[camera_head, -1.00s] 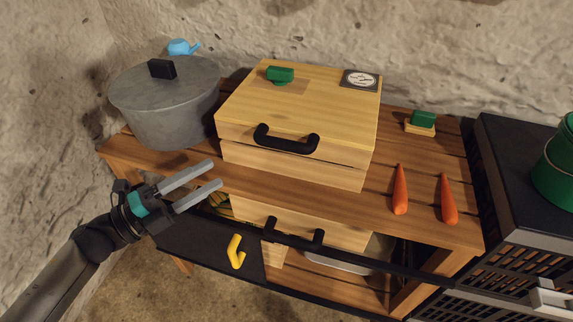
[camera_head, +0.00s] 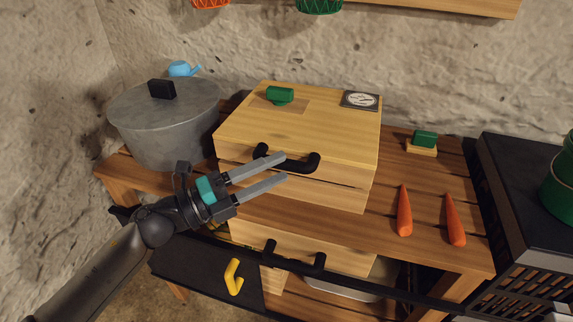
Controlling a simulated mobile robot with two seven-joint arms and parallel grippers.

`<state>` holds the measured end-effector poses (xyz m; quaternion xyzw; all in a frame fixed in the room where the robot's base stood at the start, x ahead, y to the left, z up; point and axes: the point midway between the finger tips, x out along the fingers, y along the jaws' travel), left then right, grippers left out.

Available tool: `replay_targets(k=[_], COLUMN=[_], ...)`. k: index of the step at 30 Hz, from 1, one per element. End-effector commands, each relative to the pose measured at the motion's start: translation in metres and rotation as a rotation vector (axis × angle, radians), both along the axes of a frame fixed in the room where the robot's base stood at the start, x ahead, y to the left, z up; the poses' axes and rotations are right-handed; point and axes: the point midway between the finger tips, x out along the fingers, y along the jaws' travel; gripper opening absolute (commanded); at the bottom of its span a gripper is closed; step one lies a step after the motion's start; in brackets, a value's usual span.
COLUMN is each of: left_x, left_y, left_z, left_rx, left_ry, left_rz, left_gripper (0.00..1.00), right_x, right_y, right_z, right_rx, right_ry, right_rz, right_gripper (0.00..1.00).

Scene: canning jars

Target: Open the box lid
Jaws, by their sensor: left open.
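The wooden box (camera_head: 330,118) sits on the wooden table with its lid down; a thin dark seam runs along its front. A black handle (camera_head: 312,163) is on the front of the lid. A green knob (camera_head: 280,95) and a round dial (camera_head: 360,100) are on top. My left gripper (camera_head: 286,169) is open and empty in front of the box. Its upper finger overlaps the handle in the picture; I cannot tell whether they touch. My right gripper is not in view.
A grey lidded pot (camera_head: 165,125) stands left of the box. Two carrots (camera_head: 404,211) and a green-topped brush (camera_head: 423,142) lie to the right.

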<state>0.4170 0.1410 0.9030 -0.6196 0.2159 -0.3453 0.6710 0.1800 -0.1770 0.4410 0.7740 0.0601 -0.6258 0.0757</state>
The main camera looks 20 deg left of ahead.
Motion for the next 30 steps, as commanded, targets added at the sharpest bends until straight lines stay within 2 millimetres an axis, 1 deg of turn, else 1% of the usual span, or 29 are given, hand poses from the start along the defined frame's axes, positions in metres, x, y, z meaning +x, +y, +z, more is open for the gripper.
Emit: replay_targets(k=[3, 9, 19, 20, 30], left_x=[0.010, 0.019, 0.021, 0.021, 0.021], left_y=[-0.011, -0.020, -0.022, -0.022, -0.022], left_z=[0.003, 0.004, 0.004, 0.004, 0.004], left_rx=[-0.001, 0.000, -0.002, -0.002, -0.001], left_ry=[-0.002, 0.000, 0.001, 0.001, 0.001], left_rz=[0.000, 0.001, 0.001, 0.001, 0.001], left_gripper=[0.57, 0.57, 0.57, 0.56, 0.18], right_x=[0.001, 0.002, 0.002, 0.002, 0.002], right_y=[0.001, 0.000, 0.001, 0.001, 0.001], right_z=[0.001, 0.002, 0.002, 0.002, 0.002], right_rx=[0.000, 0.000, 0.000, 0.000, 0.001], right_ry=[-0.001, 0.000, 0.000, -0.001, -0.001], right_rz=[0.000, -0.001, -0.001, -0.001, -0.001], right_gripper=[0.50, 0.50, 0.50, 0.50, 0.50])
